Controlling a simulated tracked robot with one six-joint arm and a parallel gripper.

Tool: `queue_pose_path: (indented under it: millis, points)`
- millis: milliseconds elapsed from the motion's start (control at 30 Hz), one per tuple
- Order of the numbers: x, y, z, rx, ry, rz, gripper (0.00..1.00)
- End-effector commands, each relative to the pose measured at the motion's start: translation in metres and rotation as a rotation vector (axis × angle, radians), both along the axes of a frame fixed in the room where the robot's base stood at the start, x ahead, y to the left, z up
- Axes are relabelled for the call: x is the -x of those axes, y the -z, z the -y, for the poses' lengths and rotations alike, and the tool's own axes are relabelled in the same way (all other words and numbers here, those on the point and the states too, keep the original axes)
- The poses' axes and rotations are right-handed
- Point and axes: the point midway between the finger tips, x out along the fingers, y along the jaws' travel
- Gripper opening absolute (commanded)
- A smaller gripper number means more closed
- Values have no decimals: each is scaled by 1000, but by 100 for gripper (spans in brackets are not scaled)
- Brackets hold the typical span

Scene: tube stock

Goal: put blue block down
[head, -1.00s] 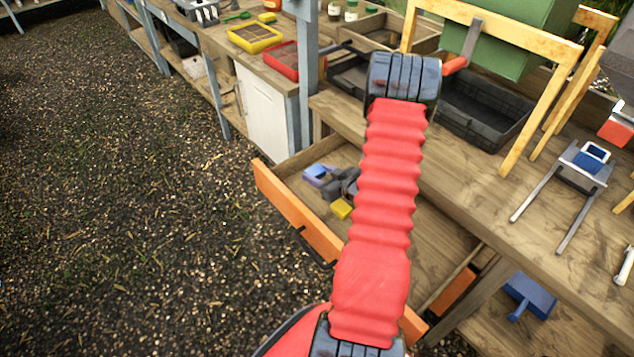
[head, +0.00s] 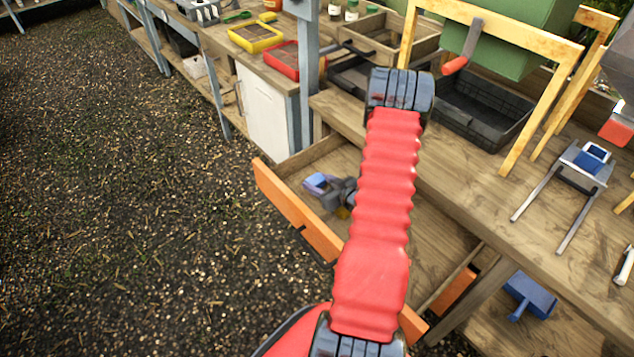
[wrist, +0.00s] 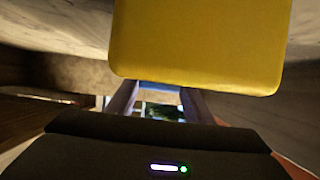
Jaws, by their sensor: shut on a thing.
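The blue block (head: 316,181) is at the tip of my gripper (head: 322,184), over the open drawer with the orange front (head: 296,210) in the head view. My gripper is shut on it. In the wrist view a blue strip of the block (wrist: 160,87) shows between the two fingers (wrist: 159,104). A yellow block (wrist: 200,45) fills the top of the wrist view, very close to the camera. In the head view it is mostly hidden behind my gripper (head: 342,212). I cannot tell whether the blue block touches the drawer floor.
The wooden bench (head: 455,170) is above and right of the drawer. It holds a black tray (head: 480,110), a yellow wooden frame (head: 545,110) and a small stand with a blue-and-white piece (head: 585,160). A blue dustpan-like thing (head: 530,292) lies on the lower shelf.

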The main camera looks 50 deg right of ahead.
Motion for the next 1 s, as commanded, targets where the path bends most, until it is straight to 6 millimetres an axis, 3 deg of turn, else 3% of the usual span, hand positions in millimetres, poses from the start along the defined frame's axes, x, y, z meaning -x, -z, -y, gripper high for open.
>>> queue_pose_path:
  millis: [367, 400, 600, 1000]
  points:
    - [0, 6, 0, 0, 0, 1, 24]
    - [0, 6, 0, 0, 0, 0, 48]
    - [0, 6, 0, 0, 0, 0, 63]
    - [0, 3, 0, 0, 1, 1, 65]
